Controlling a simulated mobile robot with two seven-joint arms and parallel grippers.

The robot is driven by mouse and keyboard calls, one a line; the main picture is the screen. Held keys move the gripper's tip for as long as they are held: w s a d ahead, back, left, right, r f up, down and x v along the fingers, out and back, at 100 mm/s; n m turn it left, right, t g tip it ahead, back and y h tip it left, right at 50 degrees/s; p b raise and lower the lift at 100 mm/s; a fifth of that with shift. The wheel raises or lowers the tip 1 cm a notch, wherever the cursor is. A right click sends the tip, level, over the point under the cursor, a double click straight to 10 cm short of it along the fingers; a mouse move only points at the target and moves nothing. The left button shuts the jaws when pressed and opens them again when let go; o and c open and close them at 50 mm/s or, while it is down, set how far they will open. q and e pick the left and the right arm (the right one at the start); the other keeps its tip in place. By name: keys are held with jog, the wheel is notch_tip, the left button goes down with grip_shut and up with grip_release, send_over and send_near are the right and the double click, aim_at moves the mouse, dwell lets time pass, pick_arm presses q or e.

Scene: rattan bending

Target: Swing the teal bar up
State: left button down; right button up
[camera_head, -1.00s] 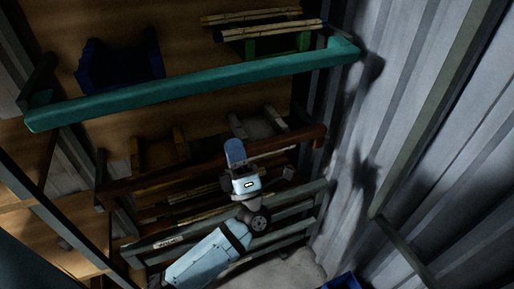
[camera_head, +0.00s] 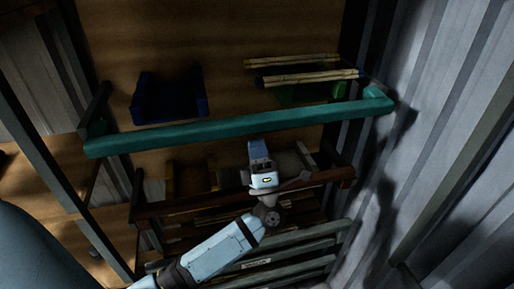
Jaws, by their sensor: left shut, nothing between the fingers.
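The teal bar (camera_head: 200,134) runs across the upper middle of the view, rising slightly to the right, with short arms at its two ends. My left gripper (camera_head: 258,147) comes up from below on a light blue arm. It is shut and empty, its tip just under the lower edge of the bar in the picture. I cannot tell whether it touches the bar. My right gripper is not in view.
A dark blue holder (camera_head: 168,98) stands behind the bar. Rattan poles (camera_head: 308,76) lie on a green holder (camera_head: 302,95) at upper right. A brown bar (camera_head: 180,206) crosses below, behind my arm. A corrugated wall (camera_head: 440,150) closes the right side.

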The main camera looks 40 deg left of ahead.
aim_at(255, 133)
pick_arm(q)
jog(key=shift+r, duration=0.1)
jog(key=r, duration=0.1)
jog(key=p, duration=0.1)
jog(key=a+r+p, duration=0.1)
jog(key=shift+w+r, duration=0.35)
dwell(0.3)
